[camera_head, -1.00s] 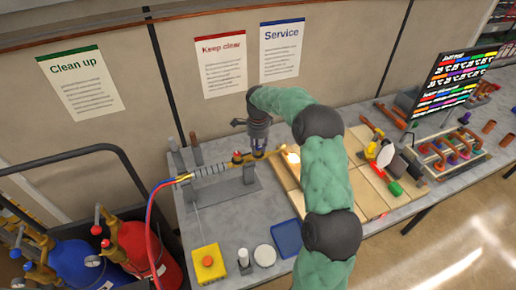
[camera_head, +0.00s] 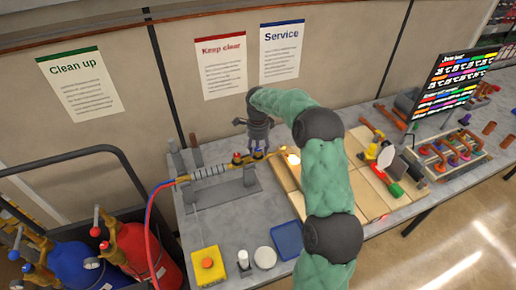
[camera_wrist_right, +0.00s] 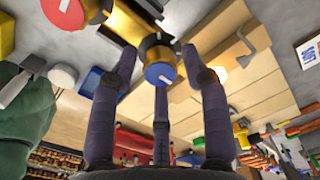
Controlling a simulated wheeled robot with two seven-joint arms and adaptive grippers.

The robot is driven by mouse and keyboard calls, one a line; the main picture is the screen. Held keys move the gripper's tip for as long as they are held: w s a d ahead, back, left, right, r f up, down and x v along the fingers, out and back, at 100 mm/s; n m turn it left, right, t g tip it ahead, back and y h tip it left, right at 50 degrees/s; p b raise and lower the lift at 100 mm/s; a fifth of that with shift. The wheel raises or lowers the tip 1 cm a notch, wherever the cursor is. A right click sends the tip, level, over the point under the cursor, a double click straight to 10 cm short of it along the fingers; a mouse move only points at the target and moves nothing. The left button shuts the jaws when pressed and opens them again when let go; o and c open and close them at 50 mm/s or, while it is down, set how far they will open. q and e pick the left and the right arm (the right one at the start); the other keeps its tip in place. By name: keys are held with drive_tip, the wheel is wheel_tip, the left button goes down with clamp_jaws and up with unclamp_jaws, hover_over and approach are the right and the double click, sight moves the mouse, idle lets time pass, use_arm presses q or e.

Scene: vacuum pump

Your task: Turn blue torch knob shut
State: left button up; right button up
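The blue torch knob (camera_head: 258,153) sits on the brass torch (camera_head: 268,154) on the grey bench, right of the red knob (camera_head: 237,157). In the right wrist view the blue knob (camera_wrist_right: 160,74) faces the camera, with a pale and red mark on its face. My right gripper (camera_head: 258,146) is above it, pointing down. In the wrist view its dark fingers (camera_wrist_right: 160,52) are spread apart around the blue knob, with gaps showing on both sides. The red knob (camera_wrist_right: 63,12) is outside the fingers. My left gripper is not in view.
A small flame glows at the torch tip (camera_head: 293,158) over tan boards. Red and blue hoses (camera_head: 152,215) run to gas cylinders (camera_head: 140,250) at left. A yellow box with an orange button (camera_head: 208,265) and a blue tray (camera_head: 287,240) lie in front.

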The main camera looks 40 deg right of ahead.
sight(258, 150)
drive_tip(key=shift+r, duration=0.1)
wheel_tip(258, 150, up, 12)
idle(0.7)
idle(0.4)
